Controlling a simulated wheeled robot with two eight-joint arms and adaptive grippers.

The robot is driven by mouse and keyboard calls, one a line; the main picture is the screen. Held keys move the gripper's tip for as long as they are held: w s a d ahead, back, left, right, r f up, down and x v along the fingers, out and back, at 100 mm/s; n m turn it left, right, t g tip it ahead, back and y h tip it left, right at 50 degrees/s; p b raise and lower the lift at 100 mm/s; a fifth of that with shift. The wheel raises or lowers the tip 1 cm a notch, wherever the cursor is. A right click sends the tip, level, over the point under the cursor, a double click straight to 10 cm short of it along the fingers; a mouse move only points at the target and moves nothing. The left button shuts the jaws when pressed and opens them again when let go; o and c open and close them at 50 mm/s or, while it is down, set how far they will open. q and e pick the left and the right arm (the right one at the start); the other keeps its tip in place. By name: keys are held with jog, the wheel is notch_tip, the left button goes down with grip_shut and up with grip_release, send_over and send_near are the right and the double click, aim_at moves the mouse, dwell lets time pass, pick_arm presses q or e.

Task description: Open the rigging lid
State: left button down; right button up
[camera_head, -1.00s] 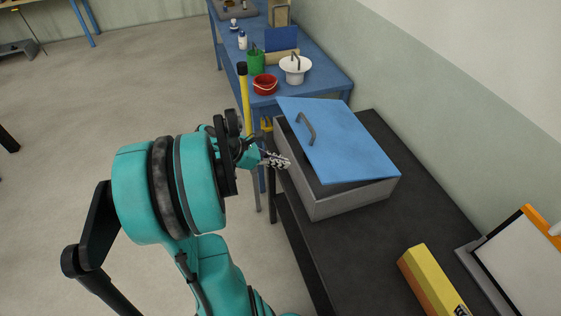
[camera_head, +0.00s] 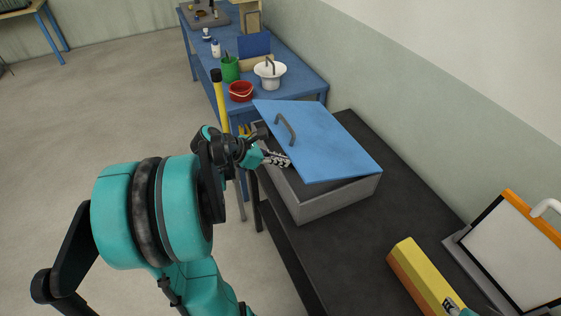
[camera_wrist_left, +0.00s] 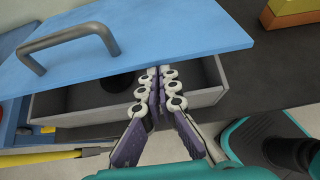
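The blue rigging lid (camera_head: 325,142), with a grey bar handle (camera_head: 286,130), lies tilted and askew over a grey box (camera_head: 335,200). A gap shows part of the box's dark inside. In the left wrist view, the lid (camera_wrist_left: 190,30) is close in front and the box wall (camera_wrist_left: 190,99) shows below it. My left gripper (camera_head: 288,162) is at the lid's near left edge, its fingertips over the gap. Its fingers (camera_wrist_left: 159,72) are together with nothing seen between them; contact with the lid is unclear. The tip of my right gripper (camera_head: 452,304) barely shows at the bottom right.
The box stands on a dark bench (camera_head: 370,235) against the wall. A yellow and orange block (camera_head: 422,272) and a framed white panel (camera_head: 515,255) are on the right. A blue table (camera_head: 295,88) behind holds a red bowl (camera_head: 241,90), a green cup (camera_head: 229,69) and a white pot (camera_head: 270,72).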

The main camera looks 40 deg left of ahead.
pick_arm(q)
jog(key=shift+r, duration=0.1)
jog(key=r+p, duration=0.2)
jog(key=w+d+r+g+p, duration=0.1)
jog(key=r+p, duration=0.1)
jog(key=p, duration=0.1)
jog(key=w+r+g+p, duration=0.1)
jog(key=r+p, duration=0.1)
jog(key=r, duration=0.1)
jog(key=shift+w+d+r+y+p, duration=0.1)
jog(key=shift+w+d+y+p, duration=0.1)
jog(key=shift+y+p, duration=0.2)
jog(key=w+d+r+g+y+p, duration=0.1)
jog(key=w+d+r+g+p, duration=0.2)
jog(key=w+d+r+p, duration=0.2)
jog(key=w+d+r+g+y+p, duration=0.2)
jog(key=w+d+r+p, duration=0.2)
jog(key=w+r+p, duration=0.5)
jog(key=shift+w+d+r+g, duration=0.4)
jog(key=shift+w+r, duration=0.7)
jog(key=shift+w, duration=1.35)
jog(key=shift+a, duration=0.2)
